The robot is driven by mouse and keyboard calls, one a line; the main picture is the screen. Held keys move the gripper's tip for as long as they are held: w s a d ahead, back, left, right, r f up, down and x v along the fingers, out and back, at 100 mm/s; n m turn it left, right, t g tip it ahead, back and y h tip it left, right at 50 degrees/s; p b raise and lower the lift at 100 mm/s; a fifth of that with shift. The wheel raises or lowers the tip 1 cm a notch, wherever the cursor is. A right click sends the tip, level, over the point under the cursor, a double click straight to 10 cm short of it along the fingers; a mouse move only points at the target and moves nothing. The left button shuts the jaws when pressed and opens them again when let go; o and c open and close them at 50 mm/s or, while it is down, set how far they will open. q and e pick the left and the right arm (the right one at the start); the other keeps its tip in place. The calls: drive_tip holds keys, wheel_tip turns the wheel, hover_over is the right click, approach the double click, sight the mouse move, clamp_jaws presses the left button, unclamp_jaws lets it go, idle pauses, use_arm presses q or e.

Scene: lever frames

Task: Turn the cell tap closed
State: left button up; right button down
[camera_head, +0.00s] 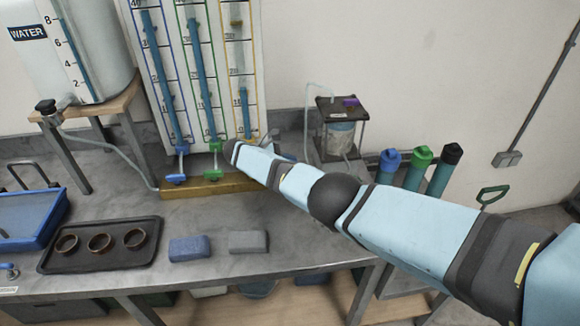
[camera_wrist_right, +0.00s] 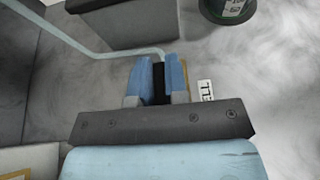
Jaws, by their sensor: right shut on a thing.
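My right arm reaches in from the right in the head view, and its own links mostly hide the gripper there. In the right wrist view my right gripper (camera_wrist_right: 161,82) is closed, its two blue fingers on either side of the black tap handle (camera_wrist_right: 160,84). A white label (camera_wrist_right: 206,91) reading "ELL", partly covered, lies just right of the fingers. A pale tube (camera_wrist_right: 95,52) runs to the tap from the left. The tap is hidden in the head view. My left gripper is in neither view.
A black stand (camera_head: 341,102) with a jar stands behind my right arm. The gauge board (camera_head: 205,60) has blue and green taps at its foot. A water tank (camera_head: 75,50) is at the left. A tray (camera_head: 99,262) with brown rings and two sponges (camera_head: 190,249) lie in front.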

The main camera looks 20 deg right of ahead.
drive_tip(key=shift+s+f, duration=0.1)
drive_tip(key=shift+f, duration=0.1)
drive_tip(key=c, duration=1.1)
unclamp_jaws()
drive_tip(key=shift+c, duration=0.2)
wheel_tip(320, 180, up, 8)
drive_tip(key=p, duration=0.5)
drive_tip(key=shift+f, duration=0.25)
use_arm(q)
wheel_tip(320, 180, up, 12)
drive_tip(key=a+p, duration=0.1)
drive_tip(key=p, duration=0.7)
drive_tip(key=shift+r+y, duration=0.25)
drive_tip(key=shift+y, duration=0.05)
use_arm(e)
wheel_tip(320, 180, up, 12)
drive_tip(key=shift+r, duration=0.25)
